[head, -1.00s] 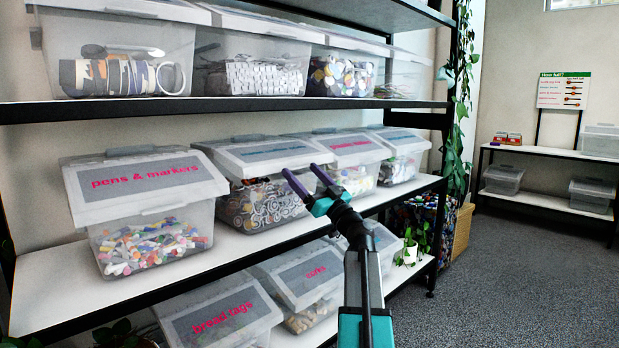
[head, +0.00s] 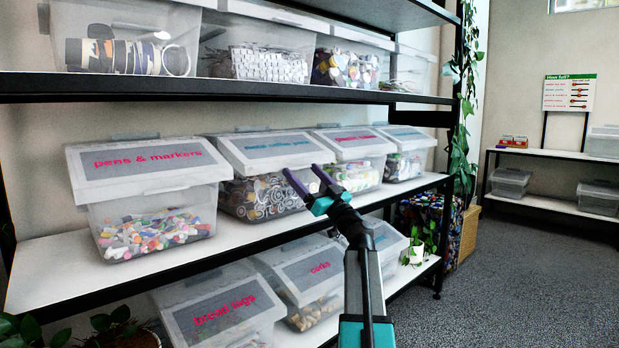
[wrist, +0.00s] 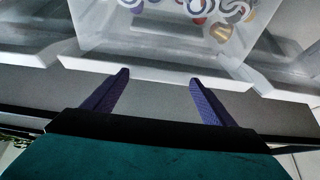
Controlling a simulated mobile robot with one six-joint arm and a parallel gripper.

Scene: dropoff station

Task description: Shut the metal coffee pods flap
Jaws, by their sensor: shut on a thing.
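The metal coffee pods bin is a clear tub of round pods (head: 262,198) on the middle shelf, second from the left. Its whitish flap (head: 240,172) has a grey label panel with faint teal writing and lies over the bin's top. The flap looks down or nearly so; any small gap is too fine to tell. My gripper (head: 307,180) is in front of the bin's right part. In the wrist view my gripper (wrist: 158,80) has its two purple fingers apart, tips by a pale front edge. No held thing shows between them, and contact is unclear.
The pens & markers bin (head: 150,208) stands left and a pink-labelled bin (head: 355,176) right on the same shelf (head: 60,268). Bins fill the shelves above and below. A trailing plant (head: 461,140) hangs at the rack's right end. The carpet (head: 500,275) at right is clear.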

